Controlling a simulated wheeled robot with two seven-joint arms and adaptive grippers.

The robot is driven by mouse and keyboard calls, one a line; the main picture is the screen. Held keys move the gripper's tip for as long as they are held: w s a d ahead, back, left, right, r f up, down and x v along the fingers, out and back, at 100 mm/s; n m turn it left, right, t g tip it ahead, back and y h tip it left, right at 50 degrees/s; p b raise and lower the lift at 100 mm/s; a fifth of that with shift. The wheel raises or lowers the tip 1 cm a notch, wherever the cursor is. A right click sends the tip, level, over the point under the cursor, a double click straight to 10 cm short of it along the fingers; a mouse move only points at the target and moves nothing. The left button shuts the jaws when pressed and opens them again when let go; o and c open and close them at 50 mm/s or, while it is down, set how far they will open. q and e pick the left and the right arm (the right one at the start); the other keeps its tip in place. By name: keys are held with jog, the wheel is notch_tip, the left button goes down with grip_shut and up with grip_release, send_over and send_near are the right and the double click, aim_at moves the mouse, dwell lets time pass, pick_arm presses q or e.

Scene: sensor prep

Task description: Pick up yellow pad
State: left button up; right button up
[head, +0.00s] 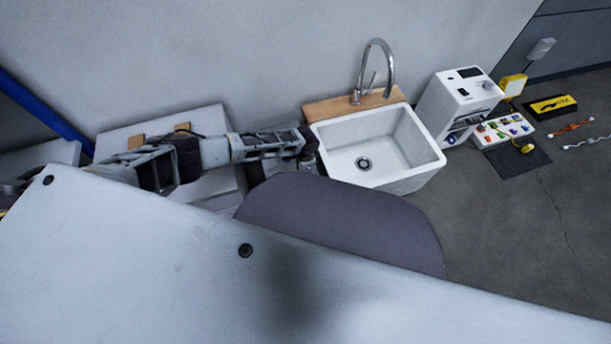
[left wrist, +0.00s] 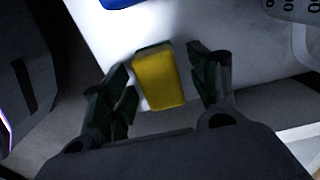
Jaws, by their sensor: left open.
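The yellow pad (left wrist: 158,80) shows in the left wrist view as a small yellow block with a dark greenish strip along its top edge. It lies against a pale surface. My left gripper (left wrist: 163,76) is open, with one dark finger on each side of the pad. A gap shows between the pad and the right finger; the left finger is close to it, and I cannot tell whether they touch. In the head view my left arm reaches in from the left and ends beside the sink (head: 365,163). The pad cannot be made out there. My right gripper is not in view.
In the head view a faucet (head: 377,70) stands on a wooden ledge (head: 330,105) behind the sink. A white machine (head: 458,98) and a tray of small coloured items (head: 489,132) are to the right. A blue thing (left wrist: 122,3) shows at the wrist view's top.

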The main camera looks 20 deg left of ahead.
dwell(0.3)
pick_arm(q)
jog(key=c, duration=1)
jog(key=shift+r, duration=0.1)
jog(key=shift+r+p, duration=0.45)
jog(key=shift+r, duration=0.2)
notch_tip(320, 180, up, 6)
jog(key=p, duration=0.3)
jog(key=shift+r, duration=0.25)
jog(key=shift+r+p, duration=0.55)
jog(key=shift+r, duration=0.45)
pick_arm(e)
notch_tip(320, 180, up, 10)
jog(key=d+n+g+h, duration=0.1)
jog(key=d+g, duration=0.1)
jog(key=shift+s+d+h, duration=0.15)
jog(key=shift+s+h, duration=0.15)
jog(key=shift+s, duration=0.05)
